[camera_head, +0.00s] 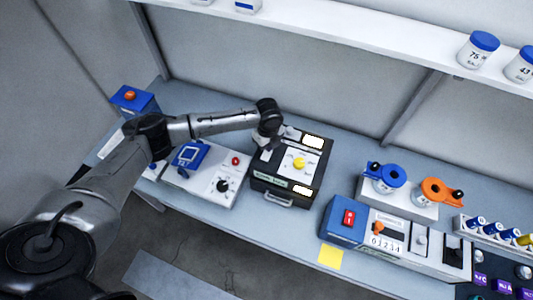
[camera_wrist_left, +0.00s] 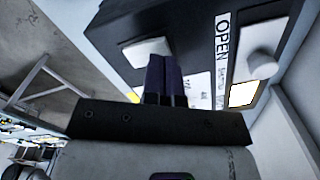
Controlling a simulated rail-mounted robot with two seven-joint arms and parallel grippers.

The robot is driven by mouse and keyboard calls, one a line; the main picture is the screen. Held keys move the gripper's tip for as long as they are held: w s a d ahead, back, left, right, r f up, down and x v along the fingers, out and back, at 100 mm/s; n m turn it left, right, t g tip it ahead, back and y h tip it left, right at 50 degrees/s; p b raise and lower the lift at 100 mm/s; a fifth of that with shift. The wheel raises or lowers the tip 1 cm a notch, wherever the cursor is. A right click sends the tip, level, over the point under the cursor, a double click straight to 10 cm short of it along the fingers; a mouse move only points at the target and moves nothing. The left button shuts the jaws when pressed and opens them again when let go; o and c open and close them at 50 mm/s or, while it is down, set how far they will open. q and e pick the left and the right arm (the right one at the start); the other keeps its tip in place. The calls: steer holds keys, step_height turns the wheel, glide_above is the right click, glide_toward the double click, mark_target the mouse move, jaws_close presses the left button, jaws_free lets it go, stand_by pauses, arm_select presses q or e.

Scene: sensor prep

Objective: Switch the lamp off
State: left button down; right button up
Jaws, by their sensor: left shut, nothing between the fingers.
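I cannot tell for sure which part is the lamp. My left gripper (camera_head: 264,148) is over the box's back left corner; the arm partly hides its fingers. In the left wrist view, the shut, empty fingers (camera_wrist_left: 165,78) point at the box's top, near a white block (camera_wrist_left: 147,50). Contact is unclear.
Left of the box is a white unit (camera_head: 205,183) with a black dial and blue-framed display. Right are a device with a red switch (camera_head: 348,217) and blue and orange ring holders (camera_head: 391,174). A shelf runs above.

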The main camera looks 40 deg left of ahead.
arm_select(q)
steer(key=shift+f+b, duration=0.4)
steer(key=shift+f, duration=0.55)
steer(key=shift+r, duration=0.1)
stand_by(0.4)
step_height(320, 180, up, 3)
steer(key=p, duration=0.3)
step_height(320, 180, up, 4)
steer(key=p, duration=0.4)
stand_by(0.6)
